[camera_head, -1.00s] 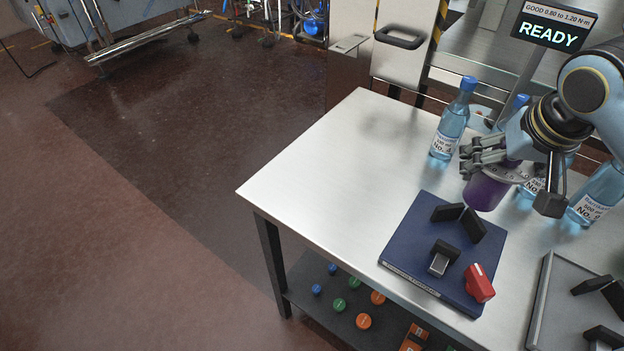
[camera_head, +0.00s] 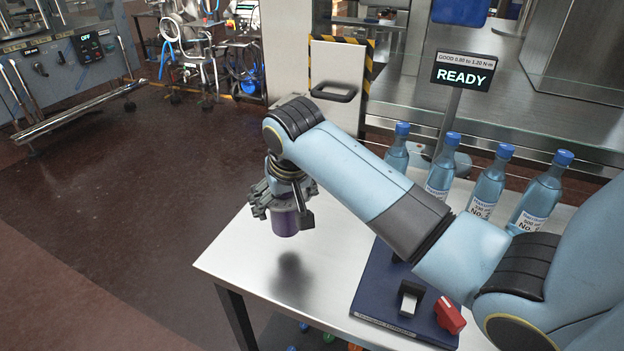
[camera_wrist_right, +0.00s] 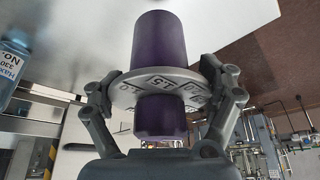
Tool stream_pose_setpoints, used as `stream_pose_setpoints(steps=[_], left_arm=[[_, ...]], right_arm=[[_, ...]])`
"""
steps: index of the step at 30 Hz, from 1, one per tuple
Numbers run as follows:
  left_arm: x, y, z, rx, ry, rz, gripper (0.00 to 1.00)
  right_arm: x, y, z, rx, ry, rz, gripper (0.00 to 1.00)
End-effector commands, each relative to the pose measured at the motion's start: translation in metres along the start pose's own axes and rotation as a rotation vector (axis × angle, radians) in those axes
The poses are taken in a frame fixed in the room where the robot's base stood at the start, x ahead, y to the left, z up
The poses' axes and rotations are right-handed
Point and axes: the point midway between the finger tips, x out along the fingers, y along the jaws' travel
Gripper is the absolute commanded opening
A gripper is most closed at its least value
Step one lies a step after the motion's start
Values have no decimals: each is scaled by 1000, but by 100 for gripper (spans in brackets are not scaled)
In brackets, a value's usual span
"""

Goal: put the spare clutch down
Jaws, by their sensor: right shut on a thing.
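The spare clutch (camera_head: 286,222) is a purple cylinder with a grey numbered collar, also filling the middle of the right wrist view (camera_wrist_right: 160,45). My right gripper (camera_head: 283,205) is shut on it, its fingers on both sides of the collar in the wrist view (camera_wrist_right: 165,92). The clutch hangs upright above the left part of the steel table (camera_head: 235,258), apart from the top, with a dark shadow below it. My left gripper is not in view.
A navy base (camera_head: 385,318) with a black-and-silver clamp and a red knob (camera_head: 449,317) lies right of the clutch. Several blue-capped bottles (camera_head: 440,172) stand behind my right arm. A READY display (camera_head: 463,77) rises behind them. The table's left part is clear.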

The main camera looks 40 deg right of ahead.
Motion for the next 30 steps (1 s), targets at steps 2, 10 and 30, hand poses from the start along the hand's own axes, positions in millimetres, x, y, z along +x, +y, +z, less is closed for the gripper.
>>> stream_pose_setpoints(steps=[2, 10, 30], left_arm=[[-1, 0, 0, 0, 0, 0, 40], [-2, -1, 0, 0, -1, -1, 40], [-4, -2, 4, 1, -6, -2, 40]], right_arm=[[8, -10, -7, 1, 4, -2, 24], [24, -18, -9, 0, 4, 0, 24], [57, -18, 5, 1, 6, -1, 24]])
